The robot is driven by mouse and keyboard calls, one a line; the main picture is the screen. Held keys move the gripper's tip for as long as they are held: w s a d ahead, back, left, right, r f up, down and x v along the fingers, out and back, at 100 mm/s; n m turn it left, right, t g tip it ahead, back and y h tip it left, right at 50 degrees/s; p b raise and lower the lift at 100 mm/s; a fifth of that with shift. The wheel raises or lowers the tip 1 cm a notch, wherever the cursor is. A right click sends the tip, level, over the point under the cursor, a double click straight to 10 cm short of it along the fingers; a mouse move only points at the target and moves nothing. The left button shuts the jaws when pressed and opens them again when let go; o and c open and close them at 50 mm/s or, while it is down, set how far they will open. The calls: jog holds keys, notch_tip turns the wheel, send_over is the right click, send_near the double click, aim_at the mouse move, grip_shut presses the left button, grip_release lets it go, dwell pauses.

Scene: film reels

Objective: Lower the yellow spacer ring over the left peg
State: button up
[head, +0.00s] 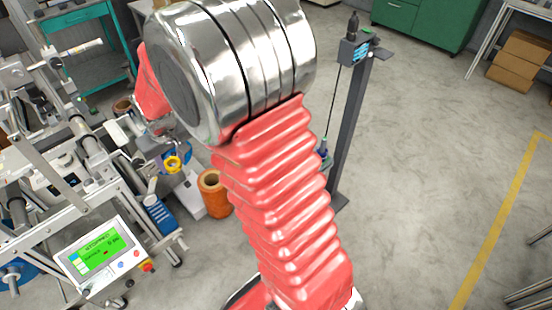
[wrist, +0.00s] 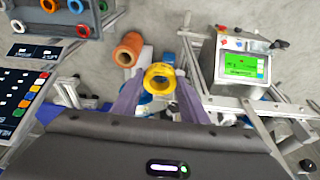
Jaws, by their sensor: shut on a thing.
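The yellow spacer ring (wrist: 151,83) is held between the two purple-grey fingers of my gripper (wrist: 160,84) in the wrist view. In the head view the yellow ring (head: 173,168) is small, left of my arm, in front of the white and blue equipment. A blue part shows just behind the ring in the wrist view. I cannot make out the left peg in either view, nor whether the ring is over anything.
An orange roll (head: 215,195) stands right of the ring in the head view; it also shows in the wrist view (wrist: 128,49). A metal-framed machine with a green-screen panel (head: 104,252) fills the left. A dark post (head: 350,125) stands right of my arm. Open floor lies farther right.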

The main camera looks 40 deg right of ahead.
jog(key=shift+m+h, duration=0.3)
jog(key=shift+m, duration=0.6)
jog(key=s+d+f, duration=0.3)
jog(key=d+f, duration=0.1)
jog(key=d, duration=0.6)
jog(key=s+d+f, duration=0.4)
jog(key=d+f, duration=0.1)
jog(key=d, duration=0.6)
jog(key=s+d+f, duration=0.4)
jog(key=d+f, duration=0.1)
jog(key=d, duration=0.5)
jog(key=shift+s+d, duration=0.15)
jog(key=shift+s, duration=0.1)
jog(key=shift+f, duration=0.1)
jog(key=shift+s+x, duration=0.25)
jog(key=shift+x, duration=0.85)
jog(key=shift+s+x, duration=0.25)
jog(key=shift+x, duration=0.9)
notch_tip(320, 180, down, 7)
jog(key=shift+r, duration=0.2)
dwell(0.9)
